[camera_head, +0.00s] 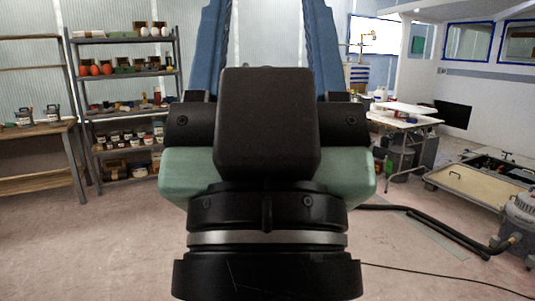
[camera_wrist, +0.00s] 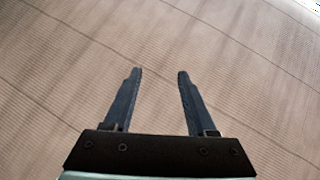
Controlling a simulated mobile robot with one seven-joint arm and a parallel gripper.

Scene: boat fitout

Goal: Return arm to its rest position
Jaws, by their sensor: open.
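My gripper (camera_wrist: 158,75) shows in the wrist view with its two dark fingers spread apart. It is open and nothing is between the fingers. Behind the fingers is a brownish, finely ribbed surface with thin dark seam lines. In the head view my own arm fills the middle of the picture, with black joints, pale green sides and blue parts rising at the top.
Shelving (camera_head: 128,38) with paint cans and jars stands at the left, beside a wooden bench (camera_head: 38,131). A white folding table (camera_head: 402,119) stands at the right. A black hose (camera_head: 440,228) and a grey machine (camera_head: 520,222) lie on the right floor. The left foreground floor (camera_head: 90,250) is clear.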

